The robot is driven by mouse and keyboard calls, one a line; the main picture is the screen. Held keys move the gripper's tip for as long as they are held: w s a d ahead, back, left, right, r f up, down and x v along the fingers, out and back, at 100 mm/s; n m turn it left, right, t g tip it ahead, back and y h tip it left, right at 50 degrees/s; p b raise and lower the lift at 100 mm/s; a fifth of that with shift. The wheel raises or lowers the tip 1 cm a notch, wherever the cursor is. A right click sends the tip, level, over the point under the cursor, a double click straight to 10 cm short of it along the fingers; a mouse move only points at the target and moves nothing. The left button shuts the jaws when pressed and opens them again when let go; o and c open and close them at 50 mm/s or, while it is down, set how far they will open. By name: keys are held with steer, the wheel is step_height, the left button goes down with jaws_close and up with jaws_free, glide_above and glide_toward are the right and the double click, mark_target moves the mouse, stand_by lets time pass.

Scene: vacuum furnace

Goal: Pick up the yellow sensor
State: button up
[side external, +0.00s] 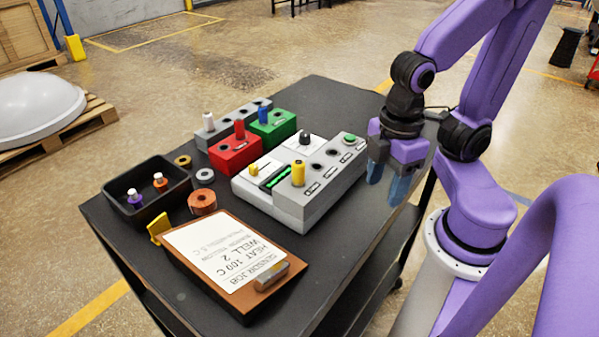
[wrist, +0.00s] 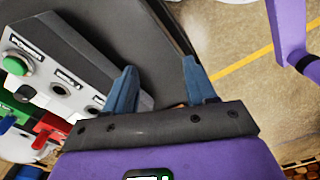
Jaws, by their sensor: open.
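The yellow sensor (side external: 298,173) is an upright yellow cylinder standing in the near part of the grey-and-white heater block (side external: 318,201). A smaller yellow piece (side external: 253,168) sits on the same block, left of the green display. My gripper (side external: 387,181) has blue fingers pointing down, right of the block and apart from the sensor. In the wrist view my gripper (wrist: 159,70) is open with nothing between its fingers. The block (wrist: 62,75) shows at left there. I cannot make out the yellow sensor in the wrist view.
A red block (side external: 235,152) and a green block (side external: 273,127) with pegs stand behind the heater block. A black bin (side external: 122,204) holds small sensors. A clipboard (side external: 262,290), tape rolls (side external: 203,201) and a yellow tag (side external: 157,228) lie on the dark cart top (side external: 335,103).

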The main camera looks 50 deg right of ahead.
step_height(320, 180, up, 17)
steer(key=n, duration=0.4)
glide_above(299, 162)
step_height(299, 162, down, 12)
steer(key=shift+s+r, duration=0.15)
steer(key=shift+w+f, duration=0.2)
steer(key=shift+f, duration=2.45)
jaws_close()
